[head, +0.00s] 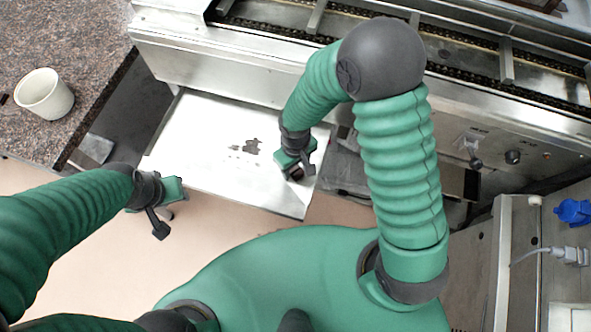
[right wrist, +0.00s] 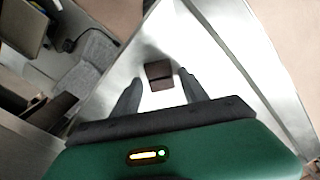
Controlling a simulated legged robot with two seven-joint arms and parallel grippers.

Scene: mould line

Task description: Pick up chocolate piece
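A small dark brown chocolate piece (right wrist: 159,74) lies on the shiny metal tray (right wrist: 195,45) in the right wrist view. My right gripper (right wrist: 160,78) is open, with one finger on each side of the piece. The right finger is very close to it, and I cannot tell whether they touch. In the head view my right gripper (head: 297,172) is low over the right part of the tray (head: 200,125) and largely covers the piece. My left gripper (head: 164,223) hangs off the tray's left front edge, with its fingers apart and nothing between them.
Dark smears or crumbs (head: 246,147) mark the tray's middle. A conveyor machine (head: 230,65) runs along the back. A white cup (head: 44,94) stands on the speckled counter (head: 85,35) at left. A cabinet with a blue plug (head: 573,211) is at right.

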